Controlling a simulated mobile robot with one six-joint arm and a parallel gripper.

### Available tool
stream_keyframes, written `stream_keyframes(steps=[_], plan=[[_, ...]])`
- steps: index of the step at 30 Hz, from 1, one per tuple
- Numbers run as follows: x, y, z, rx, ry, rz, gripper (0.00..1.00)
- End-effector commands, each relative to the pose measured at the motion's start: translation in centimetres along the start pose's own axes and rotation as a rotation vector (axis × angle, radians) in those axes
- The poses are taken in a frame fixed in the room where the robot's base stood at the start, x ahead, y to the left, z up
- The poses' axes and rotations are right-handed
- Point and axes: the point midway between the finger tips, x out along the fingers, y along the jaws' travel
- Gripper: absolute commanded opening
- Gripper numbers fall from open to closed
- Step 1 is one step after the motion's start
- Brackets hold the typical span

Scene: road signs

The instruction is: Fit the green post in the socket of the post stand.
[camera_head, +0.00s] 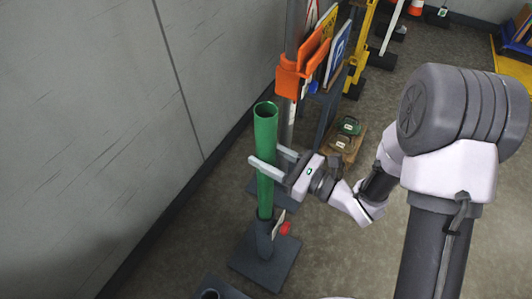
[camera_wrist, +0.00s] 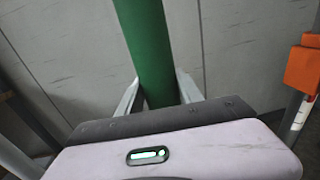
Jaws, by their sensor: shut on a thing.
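The green post (camera_head: 265,135) is an upright hollow tube in the head view. My gripper (camera_head: 268,163) is shut on it around mid-height, one finger on each side. The post stand (camera_head: 265,258) has a dark square base and a short socket on top. The post's lower end meets the top of the socket in the head view; I cannot tell how deep it sits. In the wrist view the green post (camera_wrist: 150,50) rises between the two fingers (camera_wrist: 158,95), and its lower part is hidden behind my gripper's body.
A grey wall (camera_head: 100,120) stands close on the left. A red knob (camera_head: 285,228) is on the stand's right side. Behind stands a rack with an orange bracket (camera_head: 303,72) and signs. Another dark stand (camera_head: 212,292) is at the bottom edge. Open floor (camera_head: 350,255) lies right.

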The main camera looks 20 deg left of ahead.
Motion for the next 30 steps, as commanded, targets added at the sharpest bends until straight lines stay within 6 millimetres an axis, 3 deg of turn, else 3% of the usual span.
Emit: stream_keyframes(steps=[1, 5, 20, 23, 30], plan=[[0.0, 0.0, 0.0, -0.001, -0.001, 0.000, 0.45], [0.0, 0.0, 0.0, -0.001, -0.001, 0.000, 0.68], [-0.6, -0.1, 0.0, 0.001, 0.001, -0.002, 0.68], [-2.4, -0.2, 0.1, 0.002, 0.002, -0.006, 0.68], [-9.9, -0.2, 0.3, 0.002, 0.000, -0.010, 0.68]])
